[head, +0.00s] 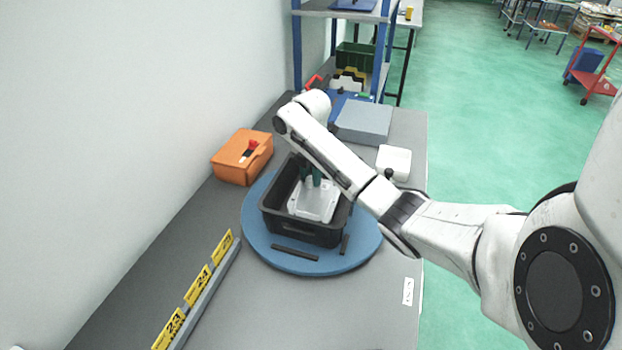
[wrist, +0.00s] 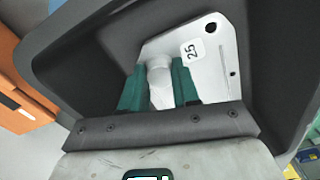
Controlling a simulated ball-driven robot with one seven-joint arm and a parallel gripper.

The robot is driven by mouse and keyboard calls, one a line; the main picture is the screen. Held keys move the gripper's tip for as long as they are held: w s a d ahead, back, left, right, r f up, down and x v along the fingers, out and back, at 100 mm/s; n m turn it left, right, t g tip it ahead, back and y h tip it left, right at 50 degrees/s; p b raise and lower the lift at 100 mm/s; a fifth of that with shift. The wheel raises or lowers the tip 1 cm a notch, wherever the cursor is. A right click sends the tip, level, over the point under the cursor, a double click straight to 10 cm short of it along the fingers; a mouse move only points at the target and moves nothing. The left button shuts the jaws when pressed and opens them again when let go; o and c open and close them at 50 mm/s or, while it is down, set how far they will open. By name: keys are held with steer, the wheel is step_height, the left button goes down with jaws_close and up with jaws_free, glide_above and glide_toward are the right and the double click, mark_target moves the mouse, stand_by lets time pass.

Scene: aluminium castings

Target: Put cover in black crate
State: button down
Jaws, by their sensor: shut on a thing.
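The cover (head: 315,203) is a pale grey-white cast plate inside the black crate (head: 300,230). In the wrist view the cover (wrist: 218,75) shows a label reading 25, a dark hole at one corner and a round boss. My gripper (head: 311,178) reaches down into the crate. Its green fingers (wrist: 160,88) are shut on the boss of the cover. The crate's dark wall (wrist: 80,52) surrounds the cover in the wrist view. I cannot tell whether the cover touches the crate floor.
The crate stands on a round blue board (head: 295,265) on the grey bench (head: 300,312). An orange box (head: 232,165) is at the left, a grey box (head: 364,124) behind, and a white box (head: 394,162) at the right. A rail with yellow number tags (head: 196,287) lies front left.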

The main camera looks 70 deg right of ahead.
steer(key=shift+f, duration=0.55)
steer(key=c, duration=0.8)
jaws_free()
steer(key=shift+f, duration=0.15)
step_height(320, 180, up, 12)
steer(key=p, duration=0.3)
